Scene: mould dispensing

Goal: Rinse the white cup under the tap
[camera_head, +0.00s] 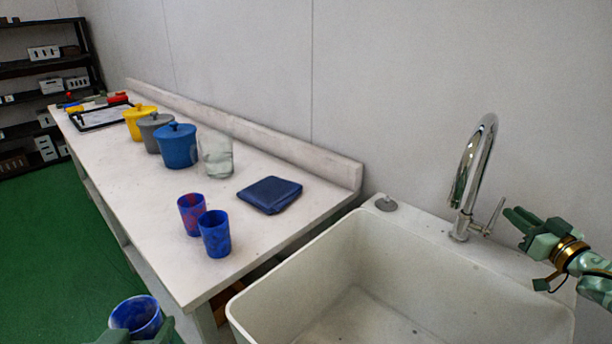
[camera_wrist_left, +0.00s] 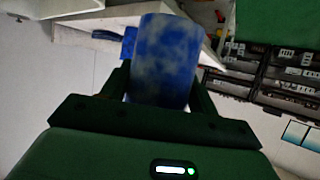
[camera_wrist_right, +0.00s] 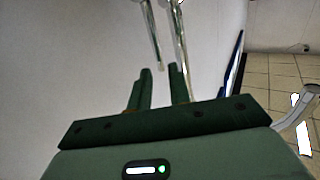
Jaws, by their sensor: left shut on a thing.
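My left gripper (camera_head: 152,333) is shut on a cup (camera_head: 137,314) at the bottom left of the head view, left of the sink. This cup looks mottled blue and white and also shows between the fingers in the left wrist view (camera_wrist_left: 165,58). The chrome tap (camera_head: 474,170) stands at the back of the white sink (camera_head: 345,262), with a side lever (camera_head: 496,215). No water shows from its spout. My right gripper (camera_head: 515,222) is just right of the lever, its fingers apart and empty. The tap also shows beyond its fingers in the right wrist view (camera_wrist_right: 178,38).
A red-blue cup (camera_head: 192,214) and a blue cup (camera_head: 214,234) stand on the table (camera_head: 130,185). Behind them are a dark blue folded cloth (camera_head: 270,194), a clear container (camera_head: 217,158) and lidded blue (camera_head: 176,147), grey and yellow pots. The sink basin looks empty.

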